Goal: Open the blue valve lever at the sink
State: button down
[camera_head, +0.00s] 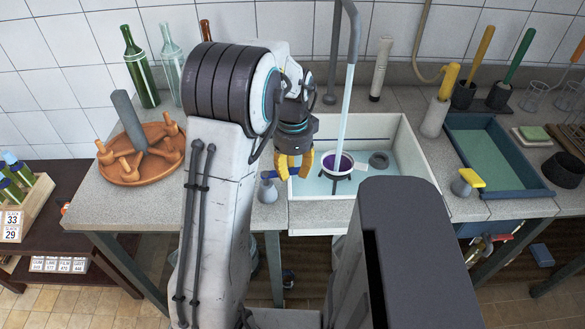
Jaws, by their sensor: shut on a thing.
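My gripper (294,172) points down at the left front corner of the white sink (420,165). The lever sits on a round grey valve body (267,190) at the sink's left front edge. The fingers hide most of the lever, so its exact angle cannot be told.
A pale stream falls from the tap (353,35) to a purple-topped bowl (338,163) in the sink. A yellow valve lever (472,177) is right of the sink. A terracotta dish (150,160) and green bottle (138,68) stand left. A blue tray (490,150) lies right.

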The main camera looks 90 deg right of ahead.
aim_at(293, 172)
jog(key=shift+a+f, duration=0.2)
jog(key=shift+f, duration=0.05)
jog(key=c, duration=1.4)
grip_release()
jog(key=o, duration=0.6)
jog(key=shift+d+r, duration=0.15)
jog(key=shift+c, duration=0.2)
jog(key=shift+r, duration=0.1)
jog(key=shift+d+r, duration=0.15)
jog(key=shift+r, duration=0.45)
notch_tip(293, 172, up, 11)
jog(key=shift+f, duration=0.15)
